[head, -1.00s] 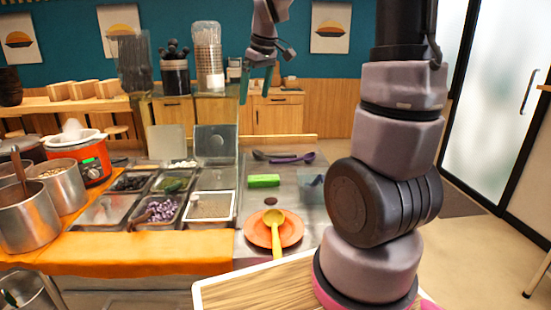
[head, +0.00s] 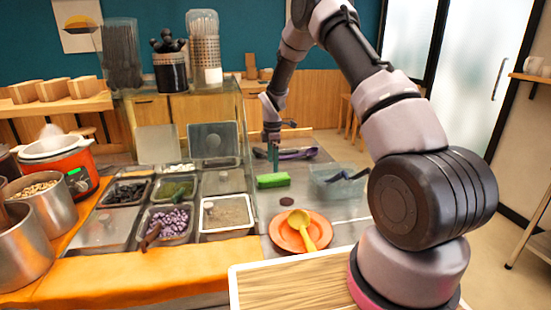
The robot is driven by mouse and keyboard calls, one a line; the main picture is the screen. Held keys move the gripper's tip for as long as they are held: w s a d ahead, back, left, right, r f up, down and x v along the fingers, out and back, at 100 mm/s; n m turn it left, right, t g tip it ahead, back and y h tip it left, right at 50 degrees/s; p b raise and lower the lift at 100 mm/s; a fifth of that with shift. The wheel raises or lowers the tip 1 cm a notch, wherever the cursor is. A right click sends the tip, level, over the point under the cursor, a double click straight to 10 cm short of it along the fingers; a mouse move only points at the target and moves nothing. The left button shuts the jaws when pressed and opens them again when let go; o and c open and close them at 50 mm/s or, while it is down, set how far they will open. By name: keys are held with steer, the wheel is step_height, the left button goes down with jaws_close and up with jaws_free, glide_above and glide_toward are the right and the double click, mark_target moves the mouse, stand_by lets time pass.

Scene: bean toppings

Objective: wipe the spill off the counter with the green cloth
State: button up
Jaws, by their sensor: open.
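The green cloth (head: 272,181) lies as a small folded block on the metal counter (head: 345,208). A small dark brown spot, which looks like the spill (head: 286,201), is on the counter just in front of the cloth, towards me. My gripper (head: 273,158) points down with its teal fingers at the far edge of the cloth. It is open and holds nothing that I can see. I cannot tell whether the fingertips touch the cloth or are still above it.
An orange plate (head: 276,236) with a yellow ladle (head: 307,232) is in front of the spot. A clear container (head: 340,180) stands right of the cloth, and purple utensils (head: 298,153) lie behind. Topping trays (head: 227,213) fill the left side.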

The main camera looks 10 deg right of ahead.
mark_target(273, 176)
steer(key=shift+f, duration=3.1)
steer(key=c, duration=1.1)
steer(key=shift+r, duration=2.55)
steer(key=o, duration=0.7)
steer(key=c, duration=0.6)
